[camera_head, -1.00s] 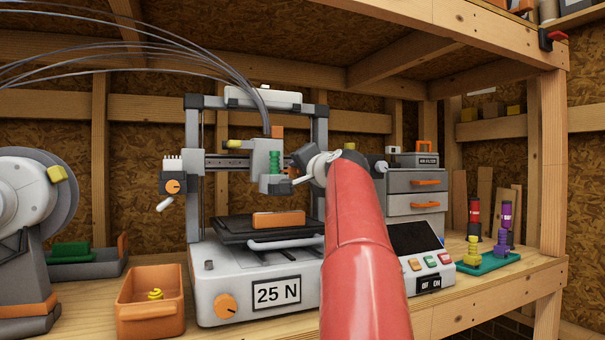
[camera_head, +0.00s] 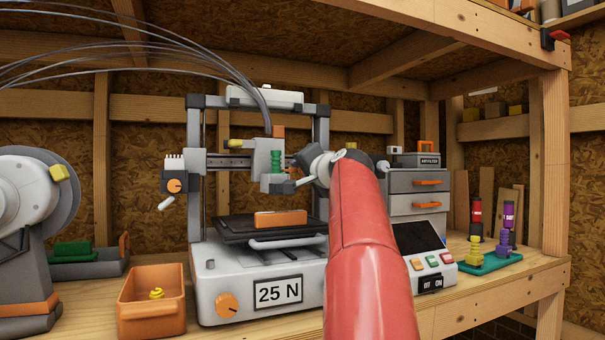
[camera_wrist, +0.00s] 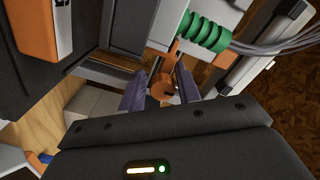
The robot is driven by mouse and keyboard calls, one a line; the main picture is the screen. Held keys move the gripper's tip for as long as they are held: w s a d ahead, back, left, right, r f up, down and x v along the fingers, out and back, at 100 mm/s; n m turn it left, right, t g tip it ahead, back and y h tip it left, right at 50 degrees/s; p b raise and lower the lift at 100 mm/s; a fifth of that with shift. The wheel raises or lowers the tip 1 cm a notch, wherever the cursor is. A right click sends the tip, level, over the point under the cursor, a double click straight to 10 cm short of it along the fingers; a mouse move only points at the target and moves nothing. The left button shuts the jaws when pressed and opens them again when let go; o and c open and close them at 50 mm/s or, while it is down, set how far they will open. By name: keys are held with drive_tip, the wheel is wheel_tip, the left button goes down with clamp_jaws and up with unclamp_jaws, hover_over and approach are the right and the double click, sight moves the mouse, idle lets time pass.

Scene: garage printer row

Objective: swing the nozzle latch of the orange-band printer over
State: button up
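The printer (camera_head: 257,262) with a "25 N" label stands at the middle of the bench. Its grey print head (camera_head: 264,160) carries a green ribbed nozzle part (camera_head: 276,162), also seen in the wrist view (camera_wrist: 203,33). An orange latch (camera_wrist: 163,91) with a rounded end hangs beside the green part in the wrist view; it is hard to make out in the head view. My gripper (camera_wrist: 160,88) has its dark fingers apart, one on each side of the latch. Contact cannot be told. In the head view my red arm hides the printer's right side.
An orange block (camera_head: 280,219) lies on the black print bed (camera_head: 232,232) below the head. An orange bin (camera_head: 151,317), a control panel (camera_head: 416,238) and a grey drawer unit (camera_head: 415,206) stand close by. Grey tubes (camera_head: 205,69) arch in from above left.

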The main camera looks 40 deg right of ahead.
drive_tip(key=b+v, duration=0.1)
drive_tip(key=v, duration=0.6)
drive_tip(key=shift+b, duration=0.3)
